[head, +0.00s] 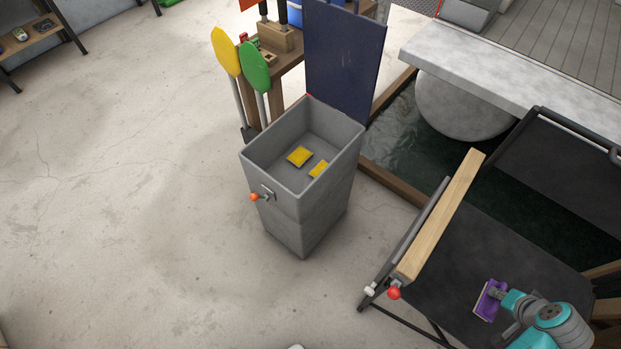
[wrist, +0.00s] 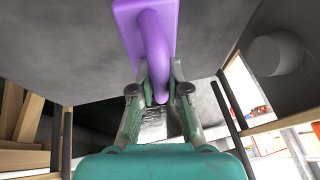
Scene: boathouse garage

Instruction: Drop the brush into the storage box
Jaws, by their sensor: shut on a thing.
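The purple brush (head: 489,300) is at the lower right of the head view, over the black seat of a chair. My gripper (head: 502,295) is shut on it. In the wrist view the brush (wrist: 148,22) has a flat purple block and a rounded handle, and the fingers of my gripper (wrist: 160,75) close on both sides of the handle. I cannot tell whether the brush touches the seat. The storage box (head: 302,205) is a tall grey bin in the middle of the head view. Its dark blue lid (head: 343,60) stands open, and two yellow pieces (head: 300,157) lie inside.
The chair's wooden armrest (head: 442,215), with a red knob (head: 393,293) at its front, lies between my gripper and the box. Yellow and green paddles (head: 256,67) stand behind the box. A water basin (head: 400,150) lies behind it to the right. The floor at left is clear.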

